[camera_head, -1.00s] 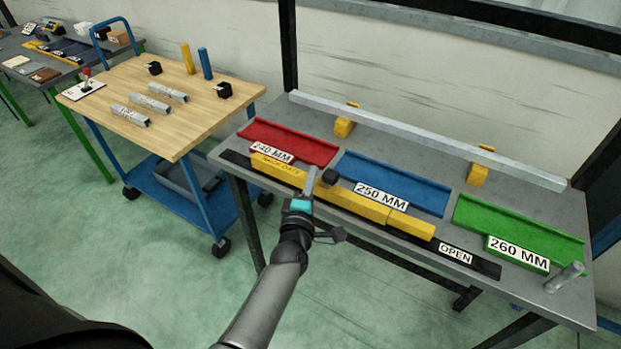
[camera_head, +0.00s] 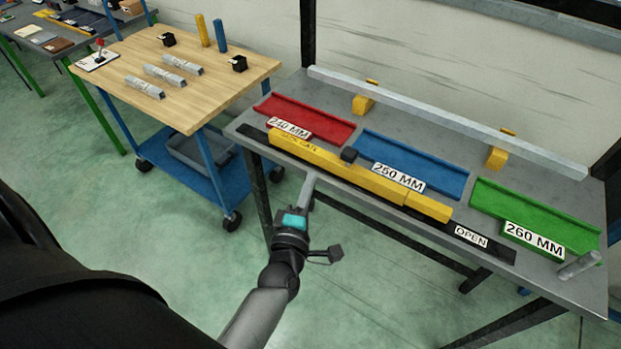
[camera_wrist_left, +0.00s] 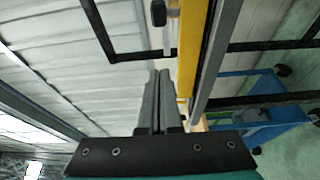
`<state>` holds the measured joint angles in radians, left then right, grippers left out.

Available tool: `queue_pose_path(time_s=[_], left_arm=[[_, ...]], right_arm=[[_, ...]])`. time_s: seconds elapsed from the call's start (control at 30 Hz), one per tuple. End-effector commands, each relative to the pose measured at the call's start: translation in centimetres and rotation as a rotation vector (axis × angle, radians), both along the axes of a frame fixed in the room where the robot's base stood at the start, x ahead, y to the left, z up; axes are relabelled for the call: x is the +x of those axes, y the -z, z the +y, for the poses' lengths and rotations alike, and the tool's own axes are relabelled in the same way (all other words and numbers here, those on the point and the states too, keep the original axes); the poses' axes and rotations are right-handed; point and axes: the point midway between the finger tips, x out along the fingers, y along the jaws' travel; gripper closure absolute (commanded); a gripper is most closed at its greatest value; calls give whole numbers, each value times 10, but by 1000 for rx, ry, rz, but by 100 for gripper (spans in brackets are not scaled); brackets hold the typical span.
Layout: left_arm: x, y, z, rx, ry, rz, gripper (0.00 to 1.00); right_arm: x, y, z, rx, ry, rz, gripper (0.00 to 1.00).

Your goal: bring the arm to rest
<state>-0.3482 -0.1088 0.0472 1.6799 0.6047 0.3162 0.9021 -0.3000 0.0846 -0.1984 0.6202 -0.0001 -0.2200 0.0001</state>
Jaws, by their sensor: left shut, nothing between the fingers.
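My left gripper (camera_head: 309,182) is in front of the near edge of the grey workbench (camera_head: 590,292) in the head view. Its fingers point toward the bench's yellow bar and hold nothing. In the left wrist view its two fingers (camera_wrist_left: 158,98) lie closed side by side, with nothing between them. The yellow bar (camera_head: 335,172) lies along the bench's front, with a black knob (camera_head: 349,154) on it. My right gripper is not in view.
Red (camera_head: 310,118), blue (camera_head: 420,160) and green (camera_head: 540,215) trays sit on the bench, below a long grey rail (camera_head: 450,120). A wooden-topped cart (camera_head: 110,60) with several grey bars stands left. Green floor (camera_head: 180,245) is open in front.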

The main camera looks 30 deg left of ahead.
Motion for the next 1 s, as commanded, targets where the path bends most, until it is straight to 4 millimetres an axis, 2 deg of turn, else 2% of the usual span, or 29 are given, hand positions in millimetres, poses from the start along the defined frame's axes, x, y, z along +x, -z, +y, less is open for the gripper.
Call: queue_pose_path(time_s=[0.4,0.47,0.53,0.57,0.67,0.7,0.77,0.8,0.87,0.9,0.97,1.0], left_arm=[[0,1,0,2,1,3,100],[0,8,-3,15,11,21,100],[-2,28,-9,55,37,69,100],[-3,41,-13,81,55,101,100],[-14,99,-32,207,149,250,100],[-22,127,-40,271,197,320,100],[-38,171,-52,372,280,428,100],[-51,199,-59,438,338,496,100],[-73,239,-67,539,431,596,100],[-89,264,-71,606,495,660,100],[-117,301,-75,702,596,752,100],[-137,325,-77,767,667,810,100]], right_arm=[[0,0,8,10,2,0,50],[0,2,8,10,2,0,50],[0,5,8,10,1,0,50],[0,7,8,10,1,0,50],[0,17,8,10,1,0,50],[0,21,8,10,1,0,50],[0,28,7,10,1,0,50],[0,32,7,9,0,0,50],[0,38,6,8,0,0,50],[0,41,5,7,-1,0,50],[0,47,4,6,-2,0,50],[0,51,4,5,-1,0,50]])
